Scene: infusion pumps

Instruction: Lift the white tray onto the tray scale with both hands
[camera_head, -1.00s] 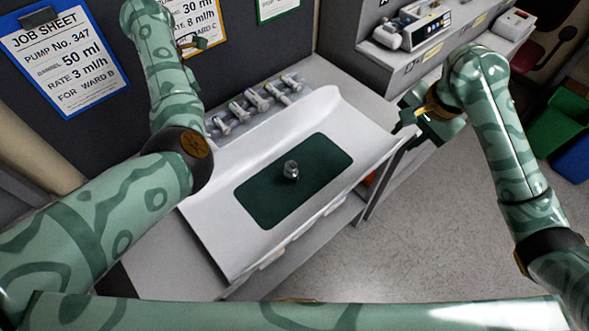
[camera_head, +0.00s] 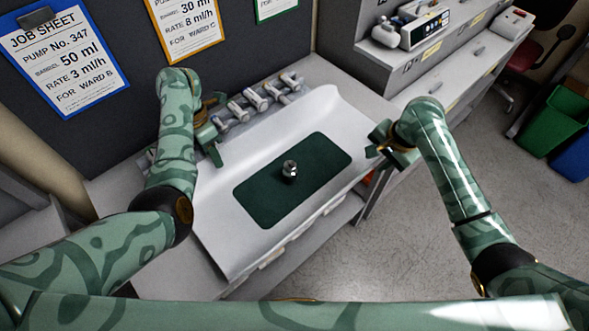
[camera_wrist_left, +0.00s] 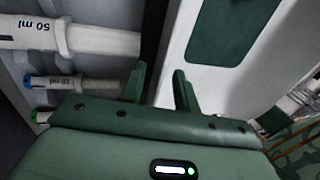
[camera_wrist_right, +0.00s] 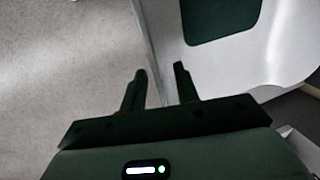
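A small metal piece (camera_head: 289,170) stands on the mat. My left gripper (camera_head: 213,138) is open and empty at the tray's left end; in the left wrist view the tray edge (camera_wrist_left: 176,55) runs between its fingers (camera_wrist_left: 158,82). My right gripper (camera_head: 378,146) is open at the right end; in the right wrist view the tray edge (camera_wrist_right: 155,50) passes between its fingers (camera_wrist_right: 160,72). I cannot tell whether either touches. I cannot make out the tray scale.
Several syringes (camera_head: 255,100) lie in a rack behind the tray, close to my left gripper. A pump (camera_head: 424,27) stands on the right-hand counter. Job sheets (camera_head: 65,60) hang on the back panel. Open floor (camera_head: 400,250) lies at right.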

